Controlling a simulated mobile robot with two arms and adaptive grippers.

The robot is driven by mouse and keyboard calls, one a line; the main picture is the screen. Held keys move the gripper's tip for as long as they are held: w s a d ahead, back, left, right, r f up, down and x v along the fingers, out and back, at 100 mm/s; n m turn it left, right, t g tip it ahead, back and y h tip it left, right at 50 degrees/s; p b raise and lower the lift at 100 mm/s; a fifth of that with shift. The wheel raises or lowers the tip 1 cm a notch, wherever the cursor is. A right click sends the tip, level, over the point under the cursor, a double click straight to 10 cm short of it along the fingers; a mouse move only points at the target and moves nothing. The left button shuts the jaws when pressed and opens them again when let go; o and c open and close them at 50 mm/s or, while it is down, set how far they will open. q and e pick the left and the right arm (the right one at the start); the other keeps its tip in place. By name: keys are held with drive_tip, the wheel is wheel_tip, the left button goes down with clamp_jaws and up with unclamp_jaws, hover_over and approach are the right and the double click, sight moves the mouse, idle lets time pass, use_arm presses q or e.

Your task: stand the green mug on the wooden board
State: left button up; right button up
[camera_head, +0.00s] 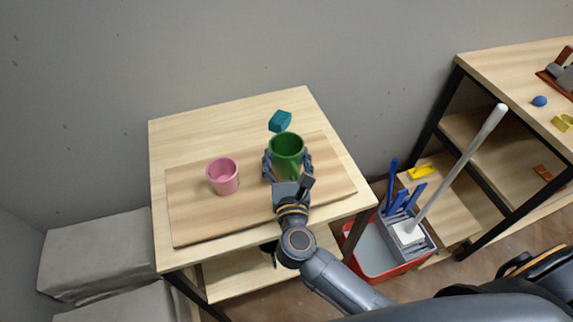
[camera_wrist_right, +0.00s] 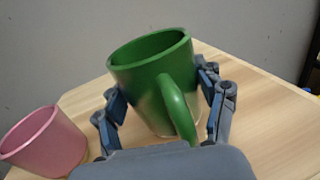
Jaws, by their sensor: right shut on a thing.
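The green mug (camera_head: 286,150) is between the fingers of my right gripper (camera_head: 287,166), over the right part of the wooden board (camera_head: 200,222). The right gripper is shut on it, with one finger on each side. In the right wrist view the green mug (camera_wrist_right: 158,70) shows its open top and its handle, which points toward the gripper's palm. The gripper's fingers (camera_wrist_right: 162,100) touch its sides. The mug looks upright in the head view. I cannot tell whether its base touches the board. My left gripper is not in view.
A pink cup (camera_head: 223,176) stands on the board left of the mug. A teal block (camera_head: 280,121) lies behind the mug near the board's far edge. A red bin (camera_head: 370,262) with a grey caddy (camera_head: 408,240) is on the right. The board's front left is clear.

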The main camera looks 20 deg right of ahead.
drive_tip(key=shift+f, duration=0.4)
drive_tip(key=o, duration=1.4)
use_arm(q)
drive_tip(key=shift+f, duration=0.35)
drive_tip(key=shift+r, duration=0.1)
use_arm(e)
drive_tip(key=shift+r, duration=0.2)
drive_tip(key=b+v, duration=0.3)
drive_tip(key=v, duration=0.8)
drive_tip(key=shift+s+f, duration=0.1)
drive_tip(key=shift+s, duration=0.05)
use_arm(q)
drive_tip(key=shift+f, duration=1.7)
use_arm(e)
drive_tip(key=shift+s+a, duration=0.15)
drive_tip(key=shift+s, duration=0.3)
